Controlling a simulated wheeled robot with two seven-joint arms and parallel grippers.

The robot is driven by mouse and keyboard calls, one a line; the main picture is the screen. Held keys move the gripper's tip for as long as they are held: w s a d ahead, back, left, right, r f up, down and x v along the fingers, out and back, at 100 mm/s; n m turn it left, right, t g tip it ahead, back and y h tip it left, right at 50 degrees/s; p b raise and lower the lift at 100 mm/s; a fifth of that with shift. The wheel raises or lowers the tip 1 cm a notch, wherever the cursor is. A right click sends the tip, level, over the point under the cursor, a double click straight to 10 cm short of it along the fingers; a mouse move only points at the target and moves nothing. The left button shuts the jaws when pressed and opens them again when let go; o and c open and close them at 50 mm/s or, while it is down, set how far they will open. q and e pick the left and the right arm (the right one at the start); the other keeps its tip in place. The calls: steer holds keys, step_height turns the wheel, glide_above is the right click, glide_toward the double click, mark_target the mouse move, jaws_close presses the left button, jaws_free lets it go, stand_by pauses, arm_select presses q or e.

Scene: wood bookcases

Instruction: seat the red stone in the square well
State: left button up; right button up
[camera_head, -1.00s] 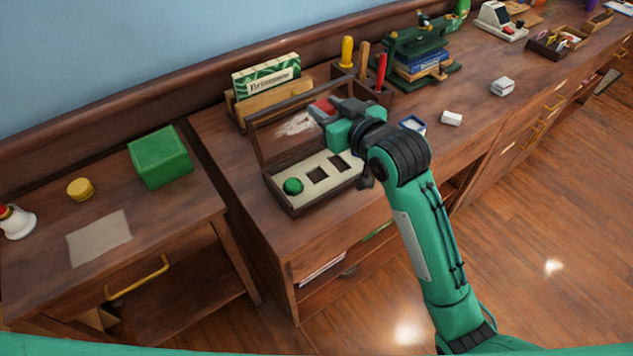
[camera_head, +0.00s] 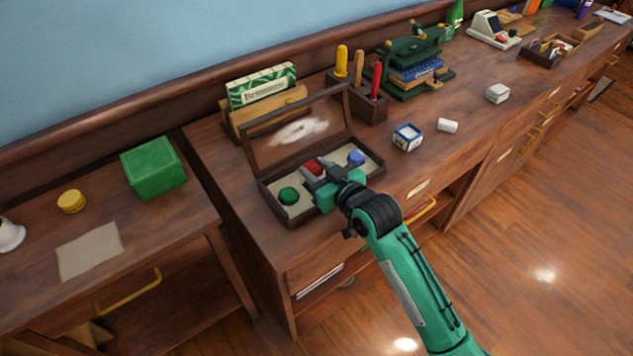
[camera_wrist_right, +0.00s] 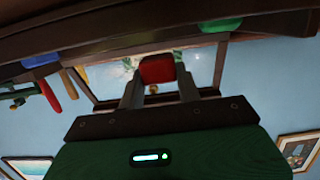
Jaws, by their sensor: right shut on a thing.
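The red stone (camera_head: 312,168) is between the fingers of my right gripper (camera_head: 316,172), over the middle of the shallow wooden case (camera_head: 284,217). In the right wrist view the red stone (camera_wrist_right: 157,70) sits between both fingertips. A green round stone (camera_head: 289,196) sits at the case's left end, and a blue stone (camera_head: 356,158) at its right end. The square well is hidden behind the stone and gripper. I cannot tell whether the red stone is in the well or just above it. My left gripper is out of view.
The case's lid (camera_head: 297,131) stands open behind the wells. A tool holder (camera_head: 369,106) and a letter rack (camera_head: 268,108) stand behind it. A white-and-blue box (camera_head: 407,137) and a white cylinder (camera_head: 447,125) are to the right. A green box (camera_head: 153,167) stands on the left cabinet.

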step_height(320, 180, down, 4)
steer(key=shift+r, duration=0.1)
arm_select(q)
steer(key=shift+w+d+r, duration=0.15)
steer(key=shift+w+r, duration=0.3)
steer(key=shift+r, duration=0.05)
arm_select(e)
steer(key=shift+f, duration=0.25)
steer(key=o, duration=1)
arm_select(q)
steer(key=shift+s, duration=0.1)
